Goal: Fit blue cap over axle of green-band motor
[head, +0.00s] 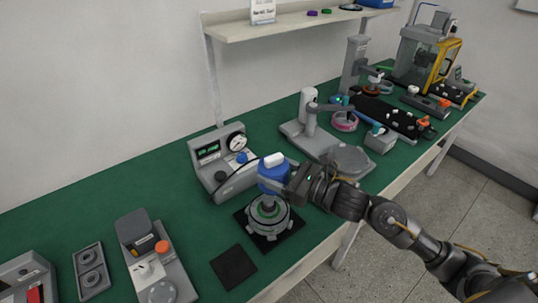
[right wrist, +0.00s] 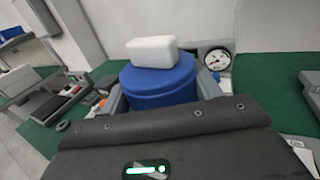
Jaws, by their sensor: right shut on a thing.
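The blue cap (head: 271,176), with a white block-shaped top (head: 273,160), is held in my right gripper (head: 277,184). The right wrist view also shows the blue cap (right wrist: 158,83) upright between the two grey fingers. The green-band motor (head: 268,219) is a grey ribbed hub with a green ring near its top. The cap is just above the motor, roughly over its centre. The axle is hidden, and I cannot tell whether the cap touches it. My left gripper is not in view.
The motor sits on a black mat (head: 290,232); another dark square pad (head: 233,267) lies in front. A grey gauge box (head: 222,163) stands close behind the cap. A grey press-like device (head: 155,262) is at left, and a grey stand (head: 309,135) is at right.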

